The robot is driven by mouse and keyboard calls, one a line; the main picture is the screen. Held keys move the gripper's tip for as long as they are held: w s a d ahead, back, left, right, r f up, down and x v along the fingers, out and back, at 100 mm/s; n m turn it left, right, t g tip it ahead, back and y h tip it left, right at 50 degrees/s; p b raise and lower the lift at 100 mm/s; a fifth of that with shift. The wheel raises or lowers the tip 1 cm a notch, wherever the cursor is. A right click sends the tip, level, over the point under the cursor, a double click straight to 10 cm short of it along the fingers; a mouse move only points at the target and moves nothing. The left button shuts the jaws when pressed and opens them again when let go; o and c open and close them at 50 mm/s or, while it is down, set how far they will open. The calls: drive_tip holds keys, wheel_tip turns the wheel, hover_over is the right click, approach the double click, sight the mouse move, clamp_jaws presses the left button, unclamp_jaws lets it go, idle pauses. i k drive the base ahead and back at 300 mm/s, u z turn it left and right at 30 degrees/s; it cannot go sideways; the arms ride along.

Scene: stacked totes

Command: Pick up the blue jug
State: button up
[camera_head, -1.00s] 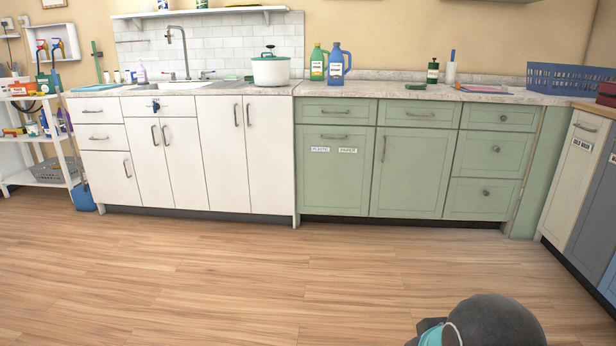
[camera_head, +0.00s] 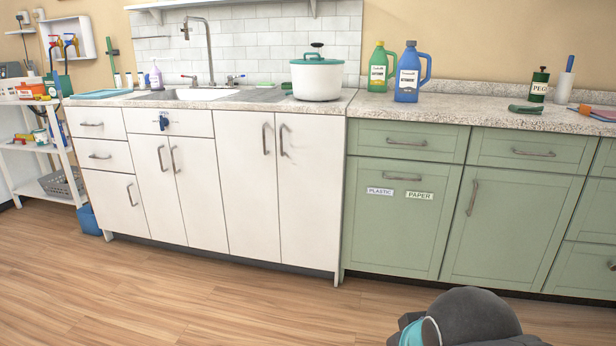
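The blue jug (camera_head: 407,80) stands upright on the speckled countertop (camera_head: 455,113), above the green cabinets. It has a white label and a handle on its right side. A dark rounded part of my own body shows at the bottom edge, far below and in front of the counter. My gripper's fingers are not visible.
A white pot (camera_head: 316,77) with a teal rim stands left of the jugs. White cabinets (camera_head: 250,185) and green cabinets (camera_head: 400,225) front the counter. The wooden floor (camera_head: 200,305) is clear.

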sight(409, 71)
drive_tip(key=i, duration=1.75)
